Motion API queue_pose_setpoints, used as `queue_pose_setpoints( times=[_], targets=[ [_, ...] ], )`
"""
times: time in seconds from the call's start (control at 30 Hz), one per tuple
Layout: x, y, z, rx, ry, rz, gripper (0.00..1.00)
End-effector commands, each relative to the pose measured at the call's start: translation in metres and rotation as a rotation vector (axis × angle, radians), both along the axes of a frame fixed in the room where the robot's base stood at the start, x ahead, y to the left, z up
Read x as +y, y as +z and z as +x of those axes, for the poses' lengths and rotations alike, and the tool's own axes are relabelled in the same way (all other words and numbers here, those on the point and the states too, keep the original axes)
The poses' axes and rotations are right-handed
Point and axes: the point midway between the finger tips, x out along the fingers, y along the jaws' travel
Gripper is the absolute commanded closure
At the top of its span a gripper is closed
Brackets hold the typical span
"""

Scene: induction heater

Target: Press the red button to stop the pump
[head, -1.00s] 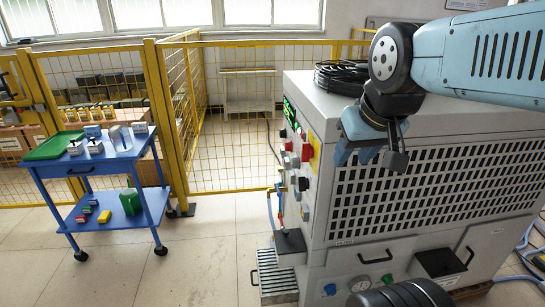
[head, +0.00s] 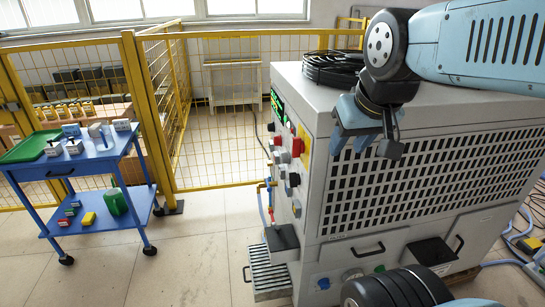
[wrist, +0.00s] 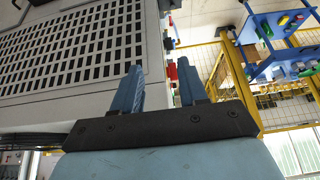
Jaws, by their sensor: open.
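The grey induction heater (head: 400,95) fills the right side of the head view. Its control panel is on the left face, seen at a steep angle. Several red parts show there: a knob-like red one (head: 297,147), a smaller one (head: 277,141) and a red-and-yellow one (head: 304,139). I cannot tell which is the pump's button. My gripper (head: 368,143) is in front of the grille side, right of the panel and apart from it. In the wrist view my gripper (wrist: 158,85) is open and empty, with a red part (wrist: 171,71) visible beyond and between its fingers.
A blue cart (head: 95,158) with a green tray (head: 22,149) and small items stands at left. Yellow mesh fencing (head: 215,120) runs behind. A coiled black cable (head: 333,68) lies on the heater. The floor between cart and panel is clear.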

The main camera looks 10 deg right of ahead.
Motion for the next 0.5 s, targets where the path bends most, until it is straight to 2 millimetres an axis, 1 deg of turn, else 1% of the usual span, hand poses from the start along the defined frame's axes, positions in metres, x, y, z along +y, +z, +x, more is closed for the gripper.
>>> queue_pose_setpoints(
  times=[0.13, 0.5],
  targets=[
    [0.0, 0.0, 0.0, 0.0, 0.0, 0.0, 0.57],
    [0.0, 0.0, 0.0, 0.0, 0.0, 0.0, 0.93]
  ],
)
